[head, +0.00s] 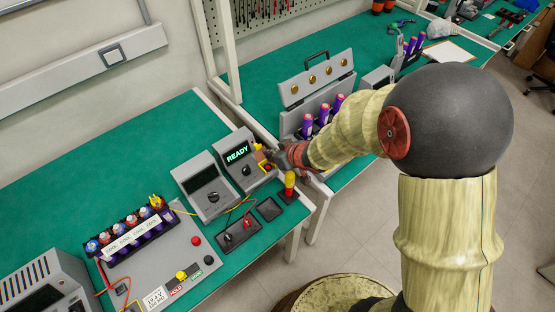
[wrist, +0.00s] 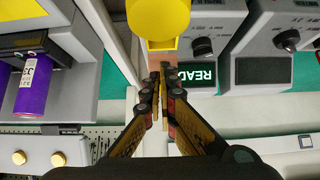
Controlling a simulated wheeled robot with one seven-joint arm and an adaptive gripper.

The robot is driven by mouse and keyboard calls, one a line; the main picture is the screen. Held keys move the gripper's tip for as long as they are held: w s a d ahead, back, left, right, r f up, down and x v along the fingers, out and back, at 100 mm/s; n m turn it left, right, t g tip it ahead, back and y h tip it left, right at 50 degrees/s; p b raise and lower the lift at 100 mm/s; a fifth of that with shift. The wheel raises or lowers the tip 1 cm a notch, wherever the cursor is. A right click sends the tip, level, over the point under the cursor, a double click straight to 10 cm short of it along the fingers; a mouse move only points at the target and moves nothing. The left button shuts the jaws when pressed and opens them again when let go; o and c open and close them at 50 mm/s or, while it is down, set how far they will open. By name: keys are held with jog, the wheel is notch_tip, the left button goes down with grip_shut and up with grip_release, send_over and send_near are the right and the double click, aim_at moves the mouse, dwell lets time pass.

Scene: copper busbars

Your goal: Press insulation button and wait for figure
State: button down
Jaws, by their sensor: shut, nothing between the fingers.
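The tester with a green READY display (head: 237,153) stands at the right end of the near bench; its display also shows in the wrist view (wrist: 201,81). A small yellow part (head: 258,147) sits at its right side, close to my gripper (head: 270,162). I cannot tell whether my fingertips touch it. In the wrist view my gripper (wrist: 163,77) is shut and empty, its fingers pointing down beside the tester. No insulation label is readable, so I cannot tell which button it is. No number shows on the READY display.
A second tester (head: 205,187) with a dark display stands left of it. A yellow-topped post (head: 290,181) stands near the bench's right edge. A grey panel (head: 200,262) with buttons lies in front. A case (head: 318,85) with purple cylinders is on the far bench.

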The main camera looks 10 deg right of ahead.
aim_at(265, 161)
jog(key=f, duration=0.1)
jog(key=f+b, duration=0.1)
jog(key=f, duration=0.1)
jog(key=f+b, duration=0.1)
jog(key=shift+w+a+f, duration=0.15)
jog(key=shift+w+f, duration=0.1)
jog(key=shift+b, duration=0.3)
jog(key=shift+f, duration=0.1)
